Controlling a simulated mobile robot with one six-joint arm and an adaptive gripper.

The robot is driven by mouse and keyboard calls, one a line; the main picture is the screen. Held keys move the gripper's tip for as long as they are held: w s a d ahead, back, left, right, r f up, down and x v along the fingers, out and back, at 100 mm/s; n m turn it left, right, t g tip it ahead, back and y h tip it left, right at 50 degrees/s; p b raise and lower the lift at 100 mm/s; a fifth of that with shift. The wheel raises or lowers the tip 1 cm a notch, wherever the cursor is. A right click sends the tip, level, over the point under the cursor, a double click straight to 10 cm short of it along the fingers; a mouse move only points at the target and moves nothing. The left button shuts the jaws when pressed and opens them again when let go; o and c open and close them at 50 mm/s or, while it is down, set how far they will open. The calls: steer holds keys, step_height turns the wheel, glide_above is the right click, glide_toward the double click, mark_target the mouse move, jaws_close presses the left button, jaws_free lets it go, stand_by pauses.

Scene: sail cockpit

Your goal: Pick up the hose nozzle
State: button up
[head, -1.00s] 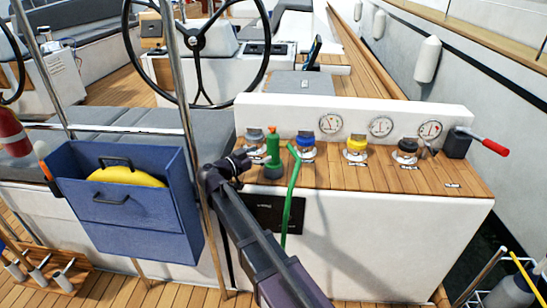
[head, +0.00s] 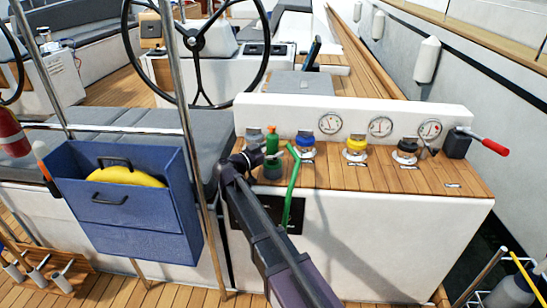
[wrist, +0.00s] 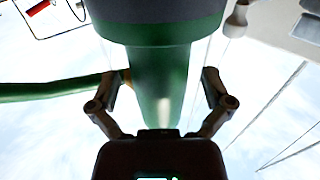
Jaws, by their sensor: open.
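The hose nozzle (head: 272,143) is green with an orange tip. It stands upright at the left end of the wooden counter, with a darker base below. A green hose (head: 291,195) runs beside it and hangs over the counter's front. My gripper (head: 256,157) is at the nozzle's left side, close to it. In the wrist view the nozzle's green body (wrist: 158,75) lies between the two spread fingers of my gripper (wrist: 157,82), with space visible on both sides. The hose (wrist: 50,91) leads off to the left there. The arm hides part of the counter front.
Blue (head: 305,148), yellow (head: 356,148) and black (head: 406,149) capped fittings stand on the counter (head: 335,178) right of the nozzle. A gauge panel (head: 350,107) rises behind. A steel post (head: 186,110) and a blue bin (head: 135,215) are left of my arm.

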jaws_close()
stand_by(0.3)
steer(key=shift+r, duration=0.1)
step_height(320, 180, up, 3)
steer(key=p, duration=0.2)
steer(key=shift+f+p, duration=0.2)
steer(key=shift+p, duration=0.2)
steer(key=s+d+r+p, duration=0.2)
steer(key=s, duration=1.3)
steer(key=shift+s+d, duration=0.25)
steer(key=shift+s, duration=0.15)
steer(key=shift+r, duration=0.1)
steer(key=shift+r+p, duration=1.5)
steer(key=shift+p, duration=0.1)
